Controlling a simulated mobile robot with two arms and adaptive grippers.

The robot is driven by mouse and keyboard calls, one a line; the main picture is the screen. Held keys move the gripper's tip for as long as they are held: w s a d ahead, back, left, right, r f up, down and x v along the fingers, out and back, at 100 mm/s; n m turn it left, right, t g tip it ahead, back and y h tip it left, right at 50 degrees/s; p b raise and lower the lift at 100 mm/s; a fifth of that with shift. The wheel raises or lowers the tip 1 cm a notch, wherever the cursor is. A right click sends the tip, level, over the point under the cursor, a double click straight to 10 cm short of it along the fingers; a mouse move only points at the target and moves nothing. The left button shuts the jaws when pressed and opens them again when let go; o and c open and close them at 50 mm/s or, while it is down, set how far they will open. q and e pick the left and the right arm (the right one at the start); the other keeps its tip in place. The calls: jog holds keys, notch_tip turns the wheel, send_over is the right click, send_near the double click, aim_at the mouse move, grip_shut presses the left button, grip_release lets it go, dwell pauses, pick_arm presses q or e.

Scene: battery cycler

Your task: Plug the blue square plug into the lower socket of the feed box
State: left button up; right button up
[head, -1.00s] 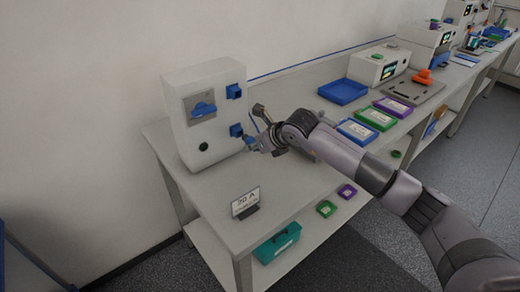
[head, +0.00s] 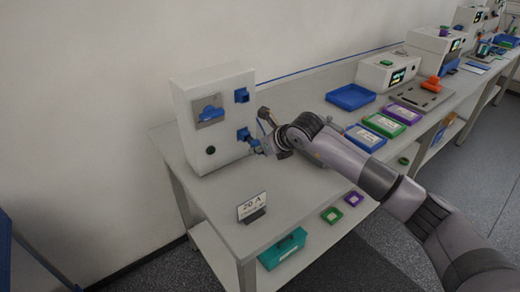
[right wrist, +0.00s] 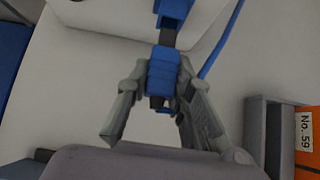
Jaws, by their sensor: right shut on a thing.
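The white feed box (head: 214,120) stands at the left end of the bench. Its upper blue socket (head: 241,95) is empty. Its lower blue socket (head: 243,134) faces my right gripper (head: 262,147). In the right wrist view, my right gripper (right wrist: 160,100) is shut on the blue plug (right wrist: 163,72), one finger on each side. A dark nose runs from the plug up to the blue lower socket (right wrist: 173,10). A gap shows between the two blue bodies; how deep the nose sits cannot be told. My left gripper is not in view.
A small "20 A" sign (head: 251,207) stands near the bench's front edge. A blue tray (head: 350,97) and several flat coloured trays lie further right. In the right wrist view, a blue cable (right wrist: 222,45) runs beside the plug.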

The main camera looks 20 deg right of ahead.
aim_at(257, 142)
jog(key=shift+b, duration=0.6)
dwell(1.1)
jog(key=shift+w+a+b, duration=0.3)
jog(key=shift+w+b, duration=0.15)
jog(key=shift+w, duration=0.3)
dwell(0.8)
dwell(0.8)
jog(key=shift+w+a+b, duration=0.25)
jog(key=shift+w+b, duration=0.35)
jog(key=shift+w, duration=0.15)
dwell(0.4)
jog(key=o, duration=0.9)
jog(key=shift+o, duration=0.2)
jog(key=shift+s, duration=0.1)
